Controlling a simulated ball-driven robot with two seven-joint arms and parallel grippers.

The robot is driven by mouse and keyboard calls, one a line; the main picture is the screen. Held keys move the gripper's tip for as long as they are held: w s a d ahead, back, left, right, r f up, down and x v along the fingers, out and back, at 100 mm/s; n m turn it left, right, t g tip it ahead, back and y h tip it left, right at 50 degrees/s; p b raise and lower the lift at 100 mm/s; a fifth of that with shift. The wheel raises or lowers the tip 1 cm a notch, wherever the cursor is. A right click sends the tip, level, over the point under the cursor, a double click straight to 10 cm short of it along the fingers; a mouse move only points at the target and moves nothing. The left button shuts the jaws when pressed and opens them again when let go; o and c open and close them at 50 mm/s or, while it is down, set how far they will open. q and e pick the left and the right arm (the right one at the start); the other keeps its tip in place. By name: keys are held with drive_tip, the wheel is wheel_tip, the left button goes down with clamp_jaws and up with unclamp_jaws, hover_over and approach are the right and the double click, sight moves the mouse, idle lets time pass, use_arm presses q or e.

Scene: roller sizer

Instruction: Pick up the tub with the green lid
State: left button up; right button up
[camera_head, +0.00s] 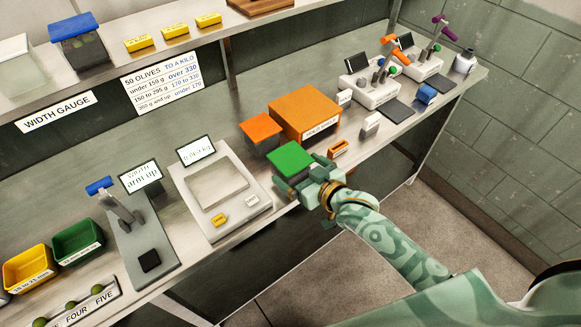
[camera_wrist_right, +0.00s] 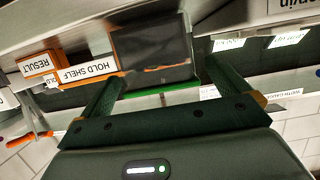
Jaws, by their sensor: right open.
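The tub with the green lid (camera_head: 289,160) stands on the bench near its front edge, right of the scale. My right gripper (camera_head: 308,184) is at the tub's front right side in the head view and partly hides its body. In the right wrist view the two fingers of my right gripper (camera_wrist_right: 165,85) are spread apart. The tub's dark body (camera_wrist_right: 152,48) and a thin green strip of its lid show between and beyond them. I cannot tell whether the fingers touch it. My left gripper is not in view.
A tub with an orange lid (camera_head: 261,130) stands just behind the green-lidded one. A large orange box (camera_head: 304,110) is behind right, and a small orange block (camera_head: 338,149) is to the right. A scale (camera_head: 219,190) lies left. Bench space around the tub is tight.

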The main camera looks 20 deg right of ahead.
sight(290, 162)
drive_tip(key=b+x, duration=0.1)
drive_tip(key=x, duration=0.3)
drive_tip(key=shift+w, duration=0.4)
drive_tip(key=shift+s, duration=0.1)
drive_tip(key=shift+r, duration=0.1)
drive_tip(key=c, duration=1)
